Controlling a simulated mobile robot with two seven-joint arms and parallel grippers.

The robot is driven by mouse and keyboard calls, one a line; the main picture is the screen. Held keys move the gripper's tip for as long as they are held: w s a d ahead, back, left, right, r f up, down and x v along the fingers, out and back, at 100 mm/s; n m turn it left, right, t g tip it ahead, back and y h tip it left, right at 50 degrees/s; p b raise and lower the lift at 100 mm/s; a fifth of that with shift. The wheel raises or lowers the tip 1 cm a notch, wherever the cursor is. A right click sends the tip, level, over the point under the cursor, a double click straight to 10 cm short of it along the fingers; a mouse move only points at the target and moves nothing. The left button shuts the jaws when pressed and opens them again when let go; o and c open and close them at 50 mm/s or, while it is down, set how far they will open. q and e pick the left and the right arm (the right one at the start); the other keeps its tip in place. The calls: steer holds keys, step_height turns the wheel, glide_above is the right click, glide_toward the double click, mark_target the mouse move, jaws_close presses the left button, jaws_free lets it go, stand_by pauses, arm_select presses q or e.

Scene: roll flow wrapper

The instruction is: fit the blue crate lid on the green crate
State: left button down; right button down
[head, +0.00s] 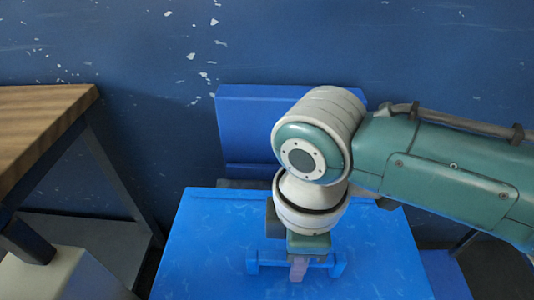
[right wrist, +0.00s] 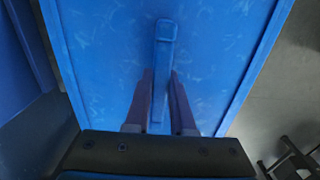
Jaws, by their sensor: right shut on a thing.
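The blue crate lid (head: 200,250) lies in the lower middle of the head view, a flat panel with a raised bar handle (head: 336,265) across it. My right gripper (head: 298,268) comes down over the lid and is shut on that handle. In the right wrist view the two fingers (right wrist: 162,105) stand on either side of the blue handle (right wrist: 164,60), with the lid (right wrist: 215,50) filling most of the picture. I cannot see the green crate in either view; whether it is under the lid is hidden. My left gripper is not in view.
A wooden-topped table (head: 45,115) with dark legs stands at the left. A blue box-like thing (head: 240,125) stands behind the lid, against a scuffed blue wall (head: 120,40). A pale block (head: 60,275) is at the lower left. Dark floor shows right of the lid.

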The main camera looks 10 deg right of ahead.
steer(key=shift+f+b, duration=0.4)
steer(key=shift+f, duration=0.2)
steer(key=c, duration=1)
jaws_free()
steer(key=shift+c, duration=0.2)
steer(key=shift+r, duration=0.1)
step_height(320, 180, up, 6)
steer(key=p, duration=0.6)
steer(key=shift+p, duration=0.35)
step_height(320, 180, up, 5)
steer(key=p, duration=0.5)
steer(key=shift+p, duration=0.3)
